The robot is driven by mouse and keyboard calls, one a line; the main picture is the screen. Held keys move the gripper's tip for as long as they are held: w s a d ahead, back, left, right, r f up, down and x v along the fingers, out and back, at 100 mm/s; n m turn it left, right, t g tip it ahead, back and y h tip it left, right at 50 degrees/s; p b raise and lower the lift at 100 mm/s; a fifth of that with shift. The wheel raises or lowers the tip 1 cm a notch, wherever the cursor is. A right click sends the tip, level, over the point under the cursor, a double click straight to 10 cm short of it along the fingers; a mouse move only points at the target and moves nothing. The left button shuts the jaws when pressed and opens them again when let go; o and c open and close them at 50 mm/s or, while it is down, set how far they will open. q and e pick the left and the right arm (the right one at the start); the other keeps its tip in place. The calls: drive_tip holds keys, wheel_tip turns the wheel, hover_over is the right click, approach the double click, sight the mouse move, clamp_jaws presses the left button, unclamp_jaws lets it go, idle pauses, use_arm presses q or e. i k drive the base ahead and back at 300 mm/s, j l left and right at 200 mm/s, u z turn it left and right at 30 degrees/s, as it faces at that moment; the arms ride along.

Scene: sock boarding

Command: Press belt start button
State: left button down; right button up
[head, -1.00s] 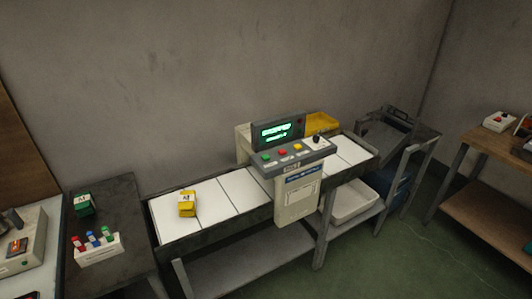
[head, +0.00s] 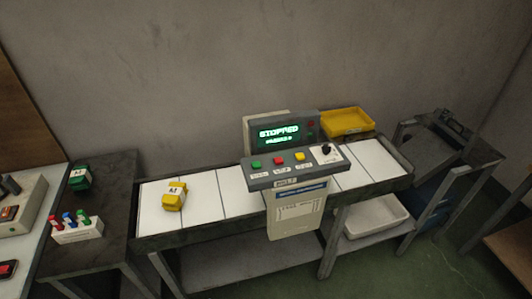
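The belt control panel (head: 294,167) stands at the middle of the conveyor, in front of its white belt. It carries a green button (head: 256,164), a red button (head: 279,160), a yellow button (head: 300,157) and a black knob (head: 326,149). The labels under the buttons are too small to read surely. The display (head: 279,132) above shows green text that reads "STOPPED". A yellow block-like item (head: 174,197) with a white label sits on the left part of the belt (head: 236,191). Neither of my grippers is in view.
A dark side table (head: 105,220) at left holds a green item (head: 78,178) and a white rack (head: 77,232) with coloured pieces. A yellow bin (head: 347,121) is behind the belt, and a white tray (head: 374,218) is below it. A dark stand (head: 452,150) is at right.

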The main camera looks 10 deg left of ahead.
sight(256, 165)
drive_tip(key=i+l+u, duration=0.1)
drive_tip(key=l, duration=0.25)
drive_tip(key=i+l+u, duration=0.1)
drive_tip(key=i+l, duration=0.2)
drive_tip(key=i+l+u, duration=0.15)
drive_tip(key=l, duration=0.3)
drive_tip(key=i+l+u, duration=0.1)
drive_tip(key=i+l, duration=0.15)
drive_tip(key=l, duration=0.2)
